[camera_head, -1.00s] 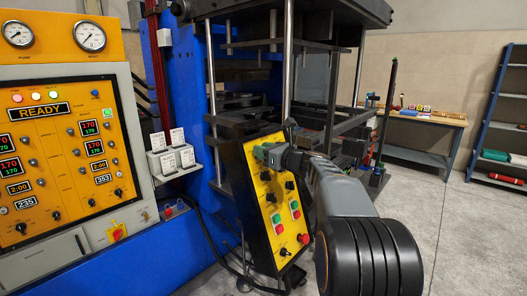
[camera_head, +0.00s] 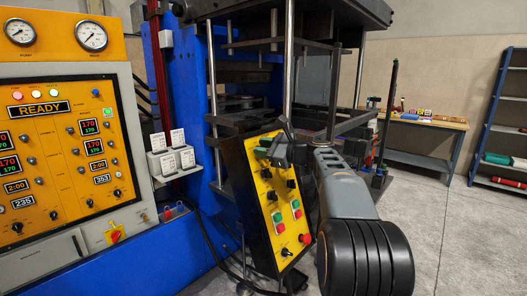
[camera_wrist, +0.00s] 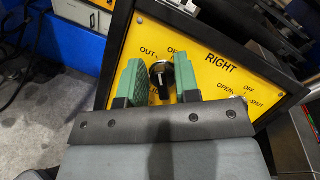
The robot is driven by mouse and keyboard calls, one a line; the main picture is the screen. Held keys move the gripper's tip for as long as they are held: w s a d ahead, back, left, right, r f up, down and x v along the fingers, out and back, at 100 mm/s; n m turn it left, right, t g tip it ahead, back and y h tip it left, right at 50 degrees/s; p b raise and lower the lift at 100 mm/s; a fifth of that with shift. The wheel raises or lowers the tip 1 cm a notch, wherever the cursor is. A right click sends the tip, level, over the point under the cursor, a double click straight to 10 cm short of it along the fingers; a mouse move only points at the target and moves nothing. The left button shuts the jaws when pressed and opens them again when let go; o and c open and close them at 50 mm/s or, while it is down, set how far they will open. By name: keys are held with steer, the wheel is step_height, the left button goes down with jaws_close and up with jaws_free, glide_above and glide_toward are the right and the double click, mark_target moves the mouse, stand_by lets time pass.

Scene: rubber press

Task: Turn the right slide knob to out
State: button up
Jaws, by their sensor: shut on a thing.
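The yellow pendant panel (camera_head: 268,218) stands tilted in front of the press. In the wrist view the panel (camera_wrist: 222,88) carries the word RIGHT, with OUT and OFF printed around the slide knob and OPEN, OFF and SHUT further right. The slide knob (camera_wrist: 162,82) is black and sits between the green fingers of my gripper (camera_wrist: 161,70). My gripper is shut on it. In the head view my gripper (camera_head: 270,150) is at the panel's upper part and hides the knob. The knob's exact pointing and the label below OUT are partly covered by the fingers.
Several black knobs, green and red buttons (camera_head: 295,204) and a red knob (camera_head: 305,238) lie lower on the panel. The blue press frame (camera_head: 210,130) stands behind it. A control cabinet (camera_head: 60,160) is at left. Open floor lies at right, before a workbench (camera_head: 425,125).

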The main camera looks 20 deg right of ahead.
steer(key=shift+n+g, duration=0.3)
steer(key=shift+n, duration=0.9)
steer(key=shift+a+f, duration=0.1)
steer(key=o, duration=0.6)
steer(key=shift+s, duration=0.1)
steer(key=b+v, duration=0.2)
steer(key=v, duration=1.1)
steer(key=shift+s+d, duration=0.15)
steer(key=shift+d, duration=0.3)
